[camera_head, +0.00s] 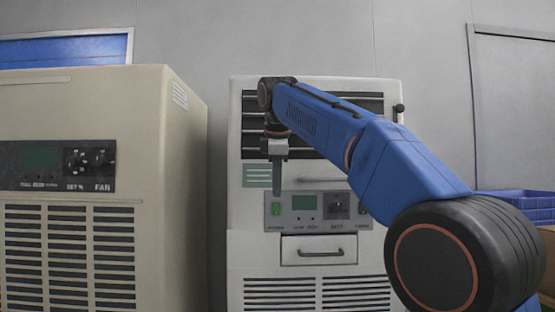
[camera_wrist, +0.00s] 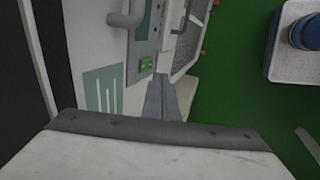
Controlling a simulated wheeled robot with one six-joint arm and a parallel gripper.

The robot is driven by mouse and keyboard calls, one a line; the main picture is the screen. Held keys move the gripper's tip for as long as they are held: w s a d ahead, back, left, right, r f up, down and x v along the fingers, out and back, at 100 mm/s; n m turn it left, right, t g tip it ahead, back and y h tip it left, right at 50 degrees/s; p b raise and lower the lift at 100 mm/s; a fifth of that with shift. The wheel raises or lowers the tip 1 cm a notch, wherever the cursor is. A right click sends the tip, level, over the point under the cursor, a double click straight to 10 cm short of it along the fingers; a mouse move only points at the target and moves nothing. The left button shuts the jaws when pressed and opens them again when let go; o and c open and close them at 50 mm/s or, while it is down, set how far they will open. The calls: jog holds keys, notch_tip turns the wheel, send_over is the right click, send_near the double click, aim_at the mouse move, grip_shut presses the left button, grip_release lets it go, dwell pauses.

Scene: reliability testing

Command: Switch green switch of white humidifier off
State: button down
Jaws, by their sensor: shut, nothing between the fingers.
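The white humidifier (camera_head: 262,215) stands upright in the middle of the head view. Its grey control panel carries a small green switch (camera_head: 276,209) at the left end, beside a display and a dark knob. In the wrist view the green switch (camera_wrist: 147,63) shows just above the fingertips. My gripper (camera_head: 278,186) points down in front of the panel, shut and empty, with its tips a little above the switch in the head view. It also shows in the wrist view (camera_wrist: 161,78). I cannot tell whether the fingertips touch the switch or which way the switch is set.
A beige unit (camera_head: 185,200) with its own panel stands close on the left. Blue crates (camera_head: 520,203) sit at the right. The wrist view shows green floor (camera_wrist: 235,90).

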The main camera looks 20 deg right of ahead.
jog(key=w+v, duration=0.1)
jog(key=v, duration=0.6)
jog(key=shift+d+r, duration=0.2)
jog(key=shift+r, duration=0.5)
jog(key=shift+w, duration=0.1)
jog(key=s+d+f+m, duration=0.3)
jog(key=s+f+m, duration=0.2)
jog(key=s+f, duration=0.6)
jog(key=s+d+f+m, duration=0.2)
jog(key=s+f+m, duration=0.3)
jog(key=s+f, duration=0.7)
jog(key=s+d+f+m+y, duration=0.1)
jog(key=s+d+f+m, duration=0.2)
jog(key=s+f, duration=0.9)
notch_tip(320, 180, down, 18)
jog(key=shift+d+r+m, duration=0.1)
jog(key=shift+d+m, duration=0.25)
jog(key=shift+m, duration=0.85)
